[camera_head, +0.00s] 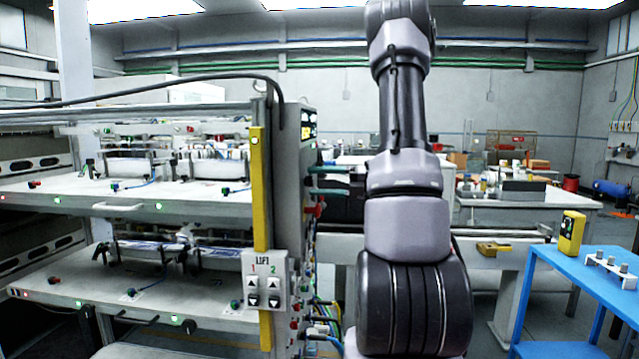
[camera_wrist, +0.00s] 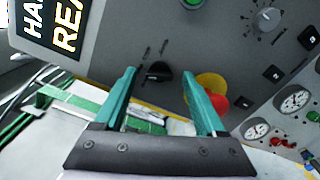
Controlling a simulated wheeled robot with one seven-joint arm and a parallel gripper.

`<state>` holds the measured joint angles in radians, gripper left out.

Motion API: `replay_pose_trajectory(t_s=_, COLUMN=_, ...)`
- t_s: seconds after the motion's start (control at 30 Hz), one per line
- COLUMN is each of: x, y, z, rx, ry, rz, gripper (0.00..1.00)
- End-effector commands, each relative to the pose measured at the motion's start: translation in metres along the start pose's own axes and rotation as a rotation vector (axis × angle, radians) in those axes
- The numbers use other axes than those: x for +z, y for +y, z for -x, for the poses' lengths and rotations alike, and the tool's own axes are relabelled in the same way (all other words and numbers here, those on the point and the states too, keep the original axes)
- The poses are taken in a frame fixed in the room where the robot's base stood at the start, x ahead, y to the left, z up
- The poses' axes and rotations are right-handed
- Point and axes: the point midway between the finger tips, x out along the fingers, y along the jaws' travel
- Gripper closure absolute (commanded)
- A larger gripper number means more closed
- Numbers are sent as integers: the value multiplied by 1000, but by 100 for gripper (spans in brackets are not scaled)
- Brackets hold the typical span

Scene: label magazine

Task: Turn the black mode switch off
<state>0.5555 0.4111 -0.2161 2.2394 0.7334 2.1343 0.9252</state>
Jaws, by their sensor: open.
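The black mode switch (camera_wrist: 158,72) is a small dark knob on the grey panel (camera_wrist: 222,50) in the wrist view, with small printed labels beside it. It appears between the two teal fingertips of my gripper (camera_wrist: 159,71). The fingers are apart and nothing is held. I cannot tell whether they touch the knob. In the head view my gripper (camera_head: 318,181) shows as two teal fingers reaching left to the machine's side panel, and the switch cannot be made out there.
A red emergency button with a yellow collar (camera_wrist: 212,87) is close to the right finger. A green button (camera_wrist: 191,3), a grey dial (camera_wrist: 267,19) and gauges (camera_wrist: 294,99) are farther right. A display (camera_wrist: 50,28) is at upper left. A blue table (camera_head: 590,285) stands at right.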

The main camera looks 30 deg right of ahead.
Motion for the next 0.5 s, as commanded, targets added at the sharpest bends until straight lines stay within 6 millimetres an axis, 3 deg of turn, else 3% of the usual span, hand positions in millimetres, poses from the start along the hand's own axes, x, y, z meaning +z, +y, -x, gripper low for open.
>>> replay_pose_trajectory(t_s=0.1, x=0, y=0, z=0, rx=0, ry=0, rz=0, gripper=27)
replay_pose_trajectory(t_s=0.3, x=0, y=0, z=0, rx=0, ry=0, rz=0, gripper=100)
replay_pose_trajectory(t_s=0.5, x=0, y=0, z=1, rx=0, ry=0, rz=7, gripper=100)
